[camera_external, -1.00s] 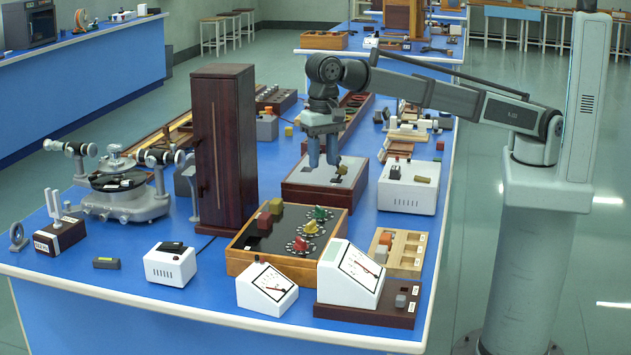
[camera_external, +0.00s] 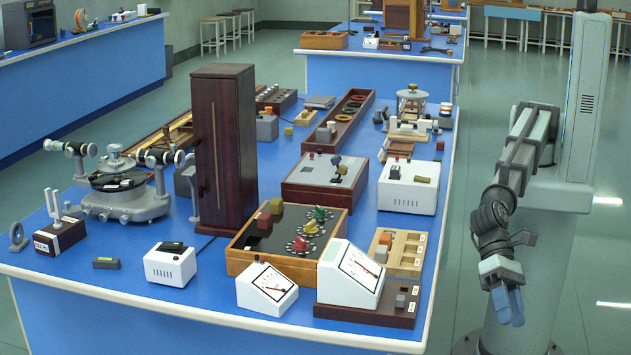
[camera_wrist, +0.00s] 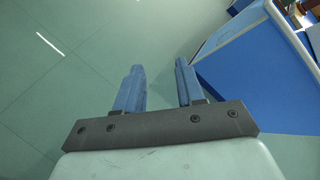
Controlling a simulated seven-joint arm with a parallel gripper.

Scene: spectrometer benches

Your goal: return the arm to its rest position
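My gripper (camera_external: 508,305) hangs off the right side of the blue bench, beside my column, with its fingers pointing down. In the wrist view my gripper (camera_wrist: 158,82) shows two blue fingers held apart with nothing between them. Only bare floor (camera_wrist: 95,40) shows below the fingers. My arm is folded in close to its base and clear of everything on the bench.
The blue bench (camera_external: 130,285) stands left of my gripper, and its corner shows in the wrist view (camera_wrist: 255,80). Near its right edge are a white meter (camera_external: 350,275), a wooden tray (camera_external: 410,248) and a white box (camera_external: 408,190). The floor around my gripper is free.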

